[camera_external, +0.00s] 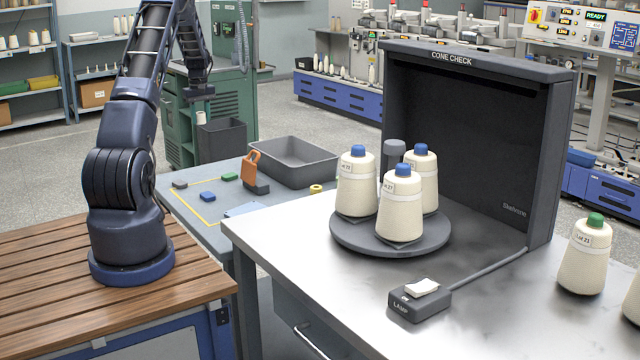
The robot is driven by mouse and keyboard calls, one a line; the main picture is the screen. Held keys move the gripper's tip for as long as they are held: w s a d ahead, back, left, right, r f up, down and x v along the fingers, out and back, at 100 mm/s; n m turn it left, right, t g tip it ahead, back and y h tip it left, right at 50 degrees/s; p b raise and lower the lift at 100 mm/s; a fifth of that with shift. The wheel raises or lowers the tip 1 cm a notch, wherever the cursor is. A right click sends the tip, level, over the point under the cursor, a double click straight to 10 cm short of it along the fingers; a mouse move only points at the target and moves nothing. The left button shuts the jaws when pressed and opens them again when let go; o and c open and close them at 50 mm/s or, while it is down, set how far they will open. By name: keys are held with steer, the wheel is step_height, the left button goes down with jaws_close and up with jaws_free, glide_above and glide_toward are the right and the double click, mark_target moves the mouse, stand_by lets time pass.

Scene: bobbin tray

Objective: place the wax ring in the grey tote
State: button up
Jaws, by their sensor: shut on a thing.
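My gripper (202,92) hangs at the upper left, well above and left of the tote and apart from the yellow ring. It is shut on a small pale thing, too small and too far off to name.
A dark bin (222,142) stands behind the table, below my gripper. Yarn cones (400,215) stand on a turntable (345,240) at right.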

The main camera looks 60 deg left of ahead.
steer(key=w+d+m, duration=0.1)
steer(key=w+d, duration=0.8)
steer(key=w, duration=0.5)
steer(key=w+d, duration=0.9)
steer(key=w, duration=0.5)
step_height(320, 180, down, 19)
steer(key=shift+s+r, duration=0.1)
steer(key=shift+s, duration=0.05)
steer(key=o, duration=1)
steer(key=shift+c, duration=0.2)
step_height(320, 180, up, 12)
